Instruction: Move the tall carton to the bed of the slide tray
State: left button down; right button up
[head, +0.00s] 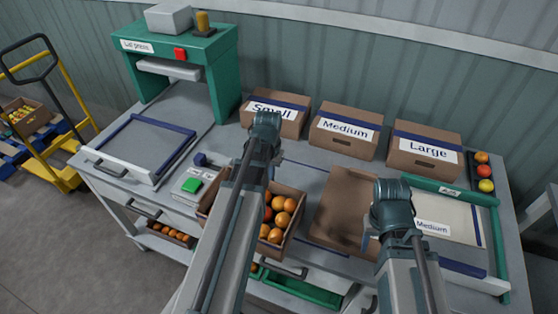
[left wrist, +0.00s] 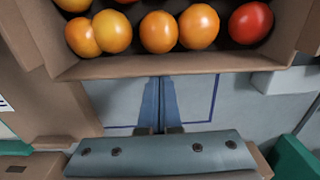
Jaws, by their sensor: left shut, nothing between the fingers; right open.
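A plain brown carton (head: 343,205) stands on the bench right of the tomato carton; I take it as the tall carton, though its height is hard to judge. The slide tray (head: 188,140), a grey bed with blue edging and a front handle, lies at the bench's left, in front of the green press. My left gripper (head: 266,125) is shut and empty above the bench; its fingers are together in the left wrist view (left wrist: 160,100). My right gripper (head: 390,205) is open, over the plain carton's right side; its fingertips are mostly hidden.
An open carton (head: 299,207) of tomatoes sits under my left arm; its wall also shows in the left wrist view (left wrist: 190,65). Small (head: 288,127), Medium (head: 345,146) and Large (head: 425,165) cartons line the back. The green press (head: 228,75) stands behind the tray. The tray bed is clear.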

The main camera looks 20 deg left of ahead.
pick_arm(q)
jog(key=s, duration=0.4)
jog(key=shift+s+d, duration=0.15)
jog(key=shift+s, duration=0.15)
jog(key=shift+w, duration=0.3)
